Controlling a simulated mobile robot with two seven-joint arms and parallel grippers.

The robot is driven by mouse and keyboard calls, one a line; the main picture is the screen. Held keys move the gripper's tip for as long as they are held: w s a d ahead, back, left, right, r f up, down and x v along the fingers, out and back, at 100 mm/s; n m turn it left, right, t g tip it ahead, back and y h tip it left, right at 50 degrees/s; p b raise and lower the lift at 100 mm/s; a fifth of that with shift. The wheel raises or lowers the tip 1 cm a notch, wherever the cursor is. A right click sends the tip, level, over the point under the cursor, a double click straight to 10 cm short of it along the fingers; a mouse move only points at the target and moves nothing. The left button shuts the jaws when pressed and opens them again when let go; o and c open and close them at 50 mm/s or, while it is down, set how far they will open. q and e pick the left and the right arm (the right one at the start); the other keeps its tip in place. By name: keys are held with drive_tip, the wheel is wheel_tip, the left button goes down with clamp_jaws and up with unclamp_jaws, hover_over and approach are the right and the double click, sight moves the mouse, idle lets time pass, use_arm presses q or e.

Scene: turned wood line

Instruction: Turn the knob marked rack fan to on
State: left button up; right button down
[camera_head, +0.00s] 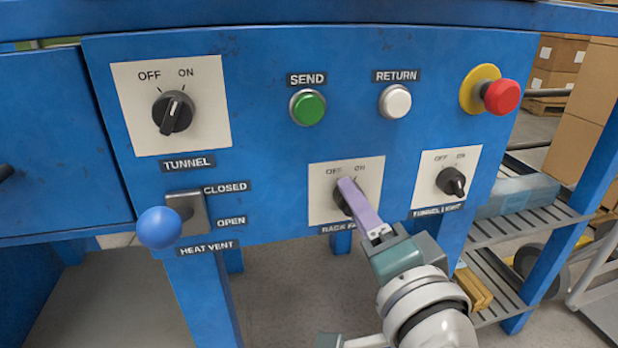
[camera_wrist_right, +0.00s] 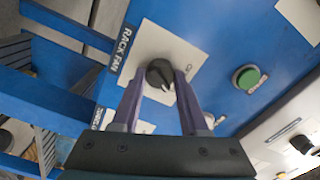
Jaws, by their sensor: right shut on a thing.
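The rack fan knob (camera_head: 341,201) is a black rotary knob on a white plate on the blue panel, mostly hidden by my finger in the head view. My right gripper (camera_head: 347,189) reaches up to it from the lower right. In the right wrist view the knob (camera_wrist_right: 158,73) sits between the tips of the two purple fingers of my right gripper (camera_wrist_right: 160,82), which are shut on it. There its pointer seems to lean to the lower right, the OFF side. The RACK FAN label (camera_wrist_right: 121,48) is readable there. My left gripper is out of view.
The tunnel light knob (camera_head: 451,181) is close on the right. The tunnel knob (camera_head: 173,113) and blue-balled heat vent lever (camera_head: 160,228) are left. Above are the green send button (camera_head: 307,107), white return button (camera_head: 395,101) and red stop button (camera_head: 501,97).

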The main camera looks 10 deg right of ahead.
idle(0.6)
drive_tip(key=shift+c, duration=2.1)
unclamp_jaws()
drive_tip(key=s+p, duration=0.2)
drive_tip(key=s, duration=0.8)
drive_tip(key=shift+d+p, duration=0.15)
drive_tip(key=shift+p, duration=0.15)
